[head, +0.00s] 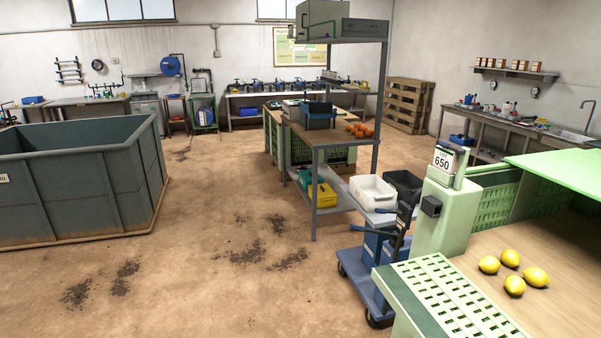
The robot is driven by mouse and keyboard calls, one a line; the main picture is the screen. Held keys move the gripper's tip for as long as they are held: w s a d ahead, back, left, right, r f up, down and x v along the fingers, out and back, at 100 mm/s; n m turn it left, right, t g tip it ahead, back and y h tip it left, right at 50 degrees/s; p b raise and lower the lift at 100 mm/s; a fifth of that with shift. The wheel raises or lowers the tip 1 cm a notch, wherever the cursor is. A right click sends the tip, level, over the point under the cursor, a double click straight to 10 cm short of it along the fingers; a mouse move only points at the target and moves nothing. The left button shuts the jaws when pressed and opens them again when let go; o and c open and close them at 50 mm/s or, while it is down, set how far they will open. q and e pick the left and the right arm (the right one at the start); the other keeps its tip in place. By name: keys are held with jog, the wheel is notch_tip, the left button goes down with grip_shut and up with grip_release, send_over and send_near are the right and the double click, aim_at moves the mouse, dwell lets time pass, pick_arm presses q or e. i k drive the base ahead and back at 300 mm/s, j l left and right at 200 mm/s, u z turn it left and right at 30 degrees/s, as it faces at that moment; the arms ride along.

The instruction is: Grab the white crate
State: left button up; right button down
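The white crate (372,191) stands toward the middle right of the head view. It looks open-topped and sits upright beside a dark grey crate (404,184), on or just behind a blue cart (374,250). Its lower part is partly hidden by the cart's top, so I cannot tell exactly what it rests on. Neither of my grippers shows in the view.
A green sorting table (431,300) with several lemons (514,284) fills the lower right. A large grey container (75,185) is at left. Stained floor between is free.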

aim_at(371, 193)
jog(key=i+j, duration=0.1)
jog(key=i, duration=0.7)
jog(key=i+z, duration=0.15)
jog(key=i, duration=0.65)
jog(key=i+j+z, duration=0.15)
jog(key=i+z, duration=0.2)
jog(key=i+j+z, duration=0.2)
jog(key=z, duration=0.15)
jog(key=i+j+z, duration=0.35)
